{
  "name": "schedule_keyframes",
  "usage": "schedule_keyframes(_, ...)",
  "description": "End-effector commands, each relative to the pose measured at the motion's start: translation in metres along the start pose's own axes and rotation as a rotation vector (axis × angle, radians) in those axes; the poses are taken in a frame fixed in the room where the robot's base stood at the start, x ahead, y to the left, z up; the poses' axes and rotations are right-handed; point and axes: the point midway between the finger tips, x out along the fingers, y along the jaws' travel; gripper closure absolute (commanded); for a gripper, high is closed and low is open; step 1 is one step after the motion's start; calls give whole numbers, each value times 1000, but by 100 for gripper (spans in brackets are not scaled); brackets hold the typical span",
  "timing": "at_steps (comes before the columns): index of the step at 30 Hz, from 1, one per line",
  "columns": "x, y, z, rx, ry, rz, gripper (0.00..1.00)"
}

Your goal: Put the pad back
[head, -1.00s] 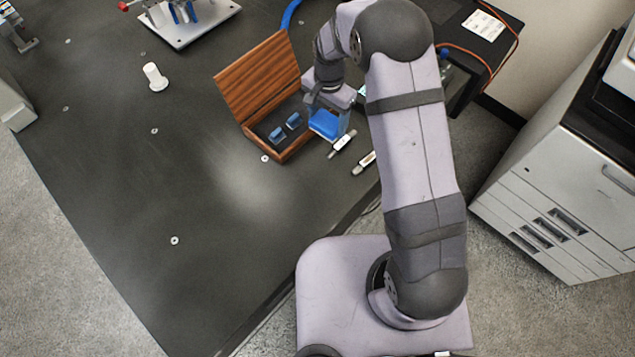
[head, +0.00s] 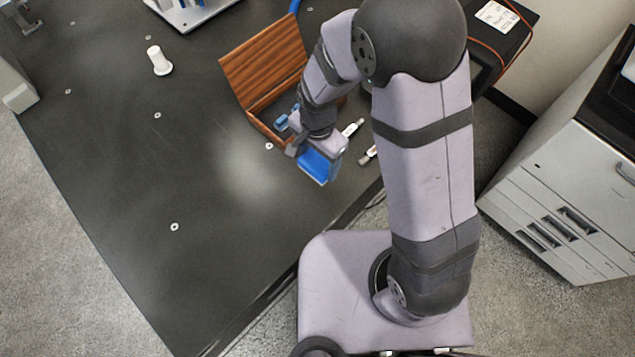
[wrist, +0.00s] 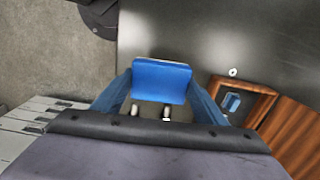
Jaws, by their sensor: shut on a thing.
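The pad is a blue block (head: 316,165), held in my gripper (head: 318,158) above the table, in front of the wooden case. In the wrist view the blue pad (wrist: 161,81) sits between the two blue fingers of my gripper (wrist: 160,88), which are shut on it. The wooden case (head: 262,65) stands with its lid open on the dark table. My arm hides much of its inside. Small blue pieces (head: 283,122) show in the case, and one blue piece (wrist: 231,102) shows in its tray in the wrist view.
Two small white-and-dark cylindrical items (head: 352,128) lie on the table right of the case. A fixture on a white plate (head: 195,14) is at the back. The table's front left (head: 150,200) is clear.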

Motion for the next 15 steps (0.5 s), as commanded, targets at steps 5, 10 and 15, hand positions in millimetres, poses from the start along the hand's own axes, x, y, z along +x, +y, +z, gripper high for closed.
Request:
schedule_keyframes(5,0,-1,-1,40,-1,3,55)
schedule_keyframes(10,7,-1,0,43,-2,6,55)
schedule_keyframes(15,30,0,0,42,-3,8,55)
